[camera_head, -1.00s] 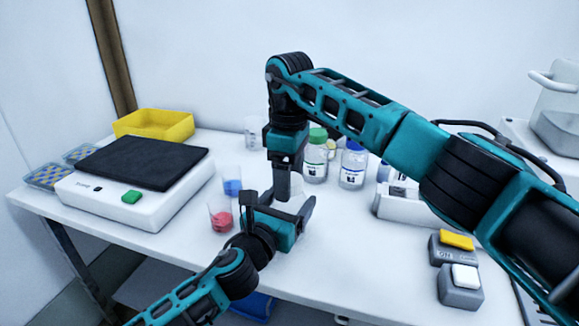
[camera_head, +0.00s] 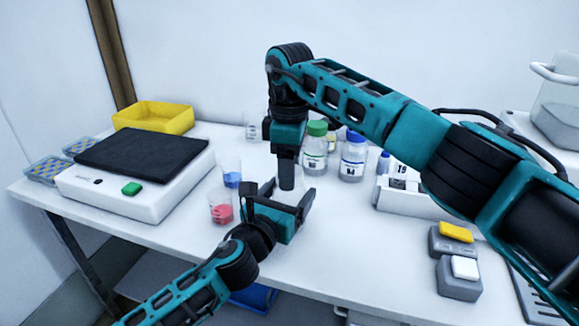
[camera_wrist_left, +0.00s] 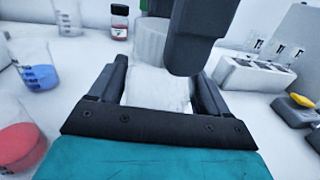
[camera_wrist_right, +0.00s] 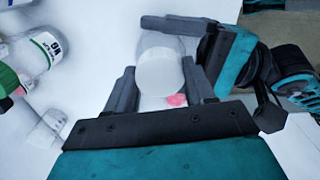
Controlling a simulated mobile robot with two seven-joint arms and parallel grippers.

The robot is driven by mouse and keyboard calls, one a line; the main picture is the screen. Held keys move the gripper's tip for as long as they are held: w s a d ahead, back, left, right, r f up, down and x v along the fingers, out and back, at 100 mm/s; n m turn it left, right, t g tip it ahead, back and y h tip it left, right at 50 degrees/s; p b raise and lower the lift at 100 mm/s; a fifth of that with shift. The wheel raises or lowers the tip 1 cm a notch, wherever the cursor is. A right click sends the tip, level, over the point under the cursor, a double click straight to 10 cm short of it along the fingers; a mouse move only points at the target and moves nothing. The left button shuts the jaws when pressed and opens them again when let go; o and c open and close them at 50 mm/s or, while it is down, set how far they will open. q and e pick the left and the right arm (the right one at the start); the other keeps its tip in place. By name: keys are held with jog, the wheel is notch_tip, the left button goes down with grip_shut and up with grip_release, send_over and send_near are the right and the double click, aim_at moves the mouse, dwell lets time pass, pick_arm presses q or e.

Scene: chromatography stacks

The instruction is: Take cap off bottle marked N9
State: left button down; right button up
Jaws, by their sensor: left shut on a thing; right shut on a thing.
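My left gripper (camera_head: 283,205) is shut on a clear, whitish bottle (camera_wrist_left: 158,92); it stands between the fingers in the left wrist view. My right gripper (camera_head: 287,172) points down from above and is shut on the bottle's pale, round top (camera_wrist_right: 160,70), which looks like a white cap. I cannot tell whether cap and bottle touch or are apart. The held bottle's label is not readable here, so I cannot confirm N9.
A green-capped bottle (camera_head: 315,150) and a blue-capped bottle (camera_head: 353,158) stand close behind. Beakers with blue (camera_head: 231,175) and red (camera_head: 220,207) contents stand to the left. A scale (camera_head: 130,195) and a yellow bin (camera_head: 155,116) are farther left. Small boxes (camera_head: 458,275) sit at right.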

jog(key=n, duration=0.3)
jog(key=shift+n, duration=0.4)
jog(key=n, duration=0.3)
jog(key=shift+n, duration=0.4)
jog(key=n, duration=0.3)
jog(key=shift+r+n, duration=0.1)
jog(key=shift+n, duration=0.3)
jog(key=n, duration=1.4)
jog(key=shift+n, duration=0.3)
jog(key=n, duration=0.3)
jog(key=shift+n, duration=0.4)
jog(key=n, duration=2.2)
jog(key=shift+r, duration=0.1)
